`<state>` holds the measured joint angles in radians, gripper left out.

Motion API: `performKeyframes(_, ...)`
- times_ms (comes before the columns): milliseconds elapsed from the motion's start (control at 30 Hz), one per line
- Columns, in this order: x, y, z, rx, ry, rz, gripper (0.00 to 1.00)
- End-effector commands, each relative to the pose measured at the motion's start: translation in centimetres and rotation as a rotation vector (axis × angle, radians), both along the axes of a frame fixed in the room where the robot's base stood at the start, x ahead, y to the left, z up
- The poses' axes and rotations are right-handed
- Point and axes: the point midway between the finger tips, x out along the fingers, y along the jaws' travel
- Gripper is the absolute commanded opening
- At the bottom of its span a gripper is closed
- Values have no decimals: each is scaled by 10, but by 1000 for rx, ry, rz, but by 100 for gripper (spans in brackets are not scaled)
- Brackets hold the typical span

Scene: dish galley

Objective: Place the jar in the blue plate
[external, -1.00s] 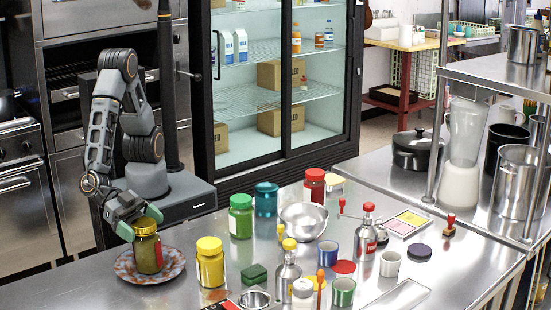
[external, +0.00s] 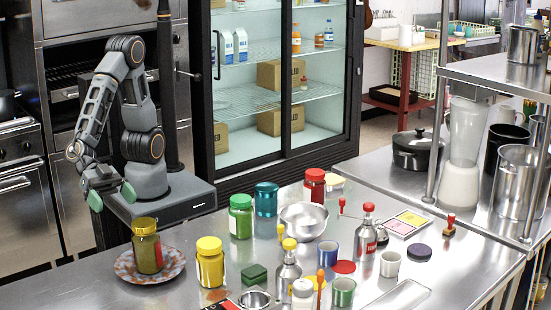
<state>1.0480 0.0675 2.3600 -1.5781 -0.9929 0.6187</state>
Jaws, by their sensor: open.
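An olive-green jar with a yellow lid and a red label (external: 147,250) stands upright on a round plate (external: 123,268) at the near left of the counter. The plate is speckled in rusty brown and pale blue-grey. The jar hides the plate's middle. My gripper (external: 112,197) is open and empty, with its green fingertips apart. It is above and to the left of the jar, clear of it.
Right of the plate stand a yellow jar (external: 210,262), a green jar (external: 241,216), a teal jar (external: 266,199) and a red jar (external: 314,185). A steel bowl (external: 304,221) sits beyond. The counter left of the plate is bare.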

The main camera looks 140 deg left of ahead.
Motion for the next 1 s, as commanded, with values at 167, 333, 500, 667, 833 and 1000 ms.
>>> performKeyframes(167, 46, 15, 46, -221, 15, -259, 100)
performKeyframes(333, 40, 61, 67, -222, 156, -467, 100)
performKeyframes(500, 5, 133, 58, -99, 394, -483, 100)
performKeyframes(667, -33, 196, 48, 4, 601, -383, 100)
performKeyframes(833, -60, 234, 44, 62, 731, -283, 100)
performKeyframes(1000, -69, 245, 43, 77, 772, -250, 100)
